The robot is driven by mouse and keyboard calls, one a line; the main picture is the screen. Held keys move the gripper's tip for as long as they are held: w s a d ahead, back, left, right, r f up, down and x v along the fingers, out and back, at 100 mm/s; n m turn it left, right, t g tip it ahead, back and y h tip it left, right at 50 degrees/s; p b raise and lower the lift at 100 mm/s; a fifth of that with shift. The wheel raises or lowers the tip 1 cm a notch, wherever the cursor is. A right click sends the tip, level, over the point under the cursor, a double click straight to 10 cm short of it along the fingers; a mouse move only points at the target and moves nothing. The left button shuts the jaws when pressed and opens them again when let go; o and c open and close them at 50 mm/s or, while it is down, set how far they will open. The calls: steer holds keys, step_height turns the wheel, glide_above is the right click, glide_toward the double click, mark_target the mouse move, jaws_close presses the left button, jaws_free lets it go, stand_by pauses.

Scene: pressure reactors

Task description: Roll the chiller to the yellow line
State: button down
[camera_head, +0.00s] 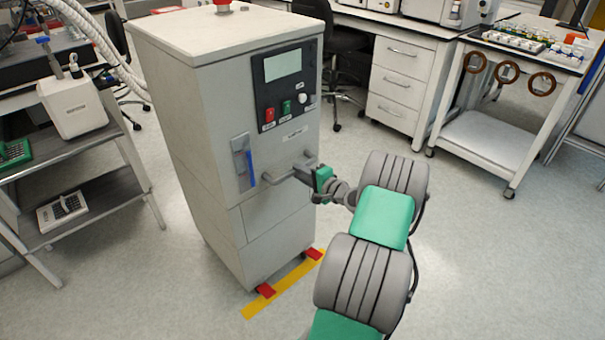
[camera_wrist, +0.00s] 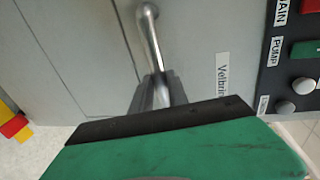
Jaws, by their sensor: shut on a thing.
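The chiller (camera_head: 215,130) is a tall light-grey cabinet on the floor, upright, with a control panel (camera_head: 286,85) on its front. My gripper (camera_head: 308,168) is at the right part of the chiller's front bar handle (camera_head: 275,177) and is shut on it. In the wrist view the metal handle (camera_wrist: 151,38) runs down between my fingers (camera_wrist: 158,92). The yellow line (camera_head: 283,285) lies on the floor at the chiller's front bottom edge. Red parts (camera_head: 265,290) at the chiller's front base overlap the yellow line in the picture.
A metal shelf cart (camera_head: 75,155) stands close on the left, and a ribbed hose (camera_head: 100,45) hangs behind it. A white drawer unit (camera_head: 400,80) and a wheeled table (camera_head: 485,140) stand at the back right. The floor (camera_head: 490,260) at right is clear.

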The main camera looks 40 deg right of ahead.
steer(key=shift+a+f, duration=0.1)
steer(key=shift+f, duration=0.35)
steer(key=c, duration=1.6)
jaws_free()
steer(key=shift+w+a+f, duration=0.1)
steer(key=o, duration=0.3)
steer(key=shift+r, duration=0.2)
steer(key=s+r, duration=0.1)
steer(key=s, duration=0.6)
steer(key=shift+s+r+p, duration=0.25)
steer(key=shift+s+p, duration=0.05)
steer(key=shift+p, duration=0.05)
